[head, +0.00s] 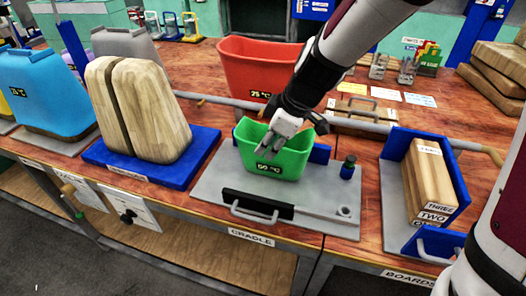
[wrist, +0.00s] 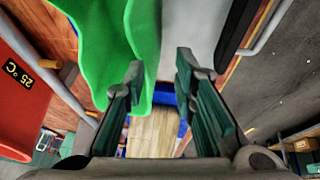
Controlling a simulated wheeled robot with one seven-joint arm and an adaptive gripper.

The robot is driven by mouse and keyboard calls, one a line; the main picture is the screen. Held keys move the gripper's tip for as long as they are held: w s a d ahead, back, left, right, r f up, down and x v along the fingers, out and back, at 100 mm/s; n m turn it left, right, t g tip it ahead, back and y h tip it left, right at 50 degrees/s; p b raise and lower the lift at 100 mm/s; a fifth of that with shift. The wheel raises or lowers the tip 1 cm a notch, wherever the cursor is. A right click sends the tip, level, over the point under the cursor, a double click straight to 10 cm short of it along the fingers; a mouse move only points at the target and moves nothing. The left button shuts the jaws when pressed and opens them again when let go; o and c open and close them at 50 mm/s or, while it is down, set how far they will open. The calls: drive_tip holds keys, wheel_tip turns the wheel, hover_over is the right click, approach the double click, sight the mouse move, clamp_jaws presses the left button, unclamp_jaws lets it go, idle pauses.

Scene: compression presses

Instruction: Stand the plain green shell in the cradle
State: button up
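The green shell (head: 290,163) is an open-topped tub with a "50 °C" label on its front. It appears upright over the grey plate of the cradle (head: 210,190), whose front label reads CRADLE; its base contact is hard to judge. My gripper (head: 268,146) reaches down into the shell's mouth in the head view. In the wrist view my gripper (wrist: 160,80) has its fingers well apart. The green shell (wrist: 105,45) fills the upper left there, and its wall edge shows between the fingers, with a gap to the right finger.
A red tub (head: 250,65) stands behind the shell. A split wooden form (head: 145,110) on a blue base and a blue shell (head: 40,90) stand left. Wooden boards (head: 428,180) sit in a blue holder at right. A black-capped bottle (head: 348,168) stands on the plate's right side.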

drive_tip(key=s+d+r+m+h, duration=0.1)
drive_tip(key=s+d+r+m, duration=0.25)
drive_tip(key=s+r, duration=0.3)
drive_tip(key=s+d+r+m, duration=0.3)
drive_tip(key=s+d+r, duration=0.15)
drive_tip(key=s, duration=0.35)
drive_tip(key=s+d+m+h, duration=0.1)
drive_tip(key=s+d+m, duration=0.1)
drive_tip(key=s, duration=0.4)
drive_tip(key=s+d+m+h, duration=0.1)
drive_tip(key=s+d+m, duration=0.2)
drive_tip(key=s+m, duration=0.2)
drive_tip(key=shift+s+r+g+h, duration=0.3)
drive_tip(key=shift+s+r, duration=0.1)
drive_tip(key=shift+s, duration=0.5)
drive_tip(key=shift+d+p, duration=0.1)
drive_tip(key=shift+p, duration=0.25)
wheel_tip(320, 180, up, 7)
drive_tip(key=t+p, duration=0.1)
drive_tip(key=p, duration=0.5)
drive_tip(key=shift+r+t, duration=0.2)
drive_tip(key=shift+t, duration=0.1)
drive_tip(key=shift+w+d, duration=0.1)
